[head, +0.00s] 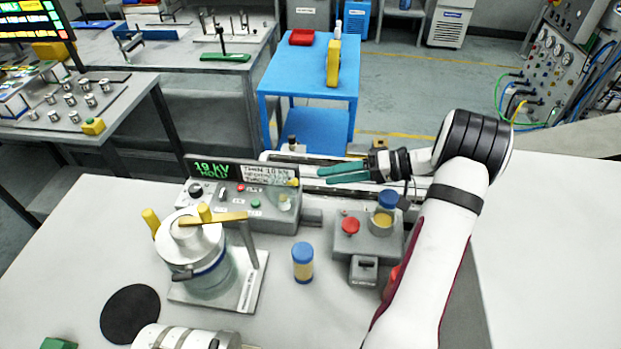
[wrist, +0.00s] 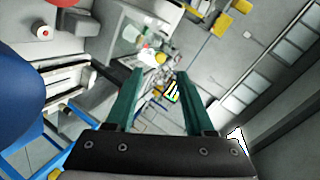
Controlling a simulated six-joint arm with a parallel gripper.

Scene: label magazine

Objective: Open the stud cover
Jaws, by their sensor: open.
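My gripper (head: 322,175) has two teal fingers and points left, above the back of the white bench, behind the grey box with the red button. In the wrist view my gripper (wrist: 160,78) shows its fingers apart with nothing between them. I cannot tell for sure which part is the stud cover. A metal-lidded glass vessel (head: 213,275) stands on a plate at the left, with yellow knobs and a yellow bar (head: 222,219) across its top. My gripper is apart from all of these.
A blue-capped jar (head: 303,265) stands mid-bench. A grey box (head: 352,245) with a red button (head: 350,227) and another blue-capped jar (head: 384,219) stands right of it. A black round mat (head: 130,313) lies front left. The bench's right side is clear. A blue cart (head: 280,75) stands behind.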

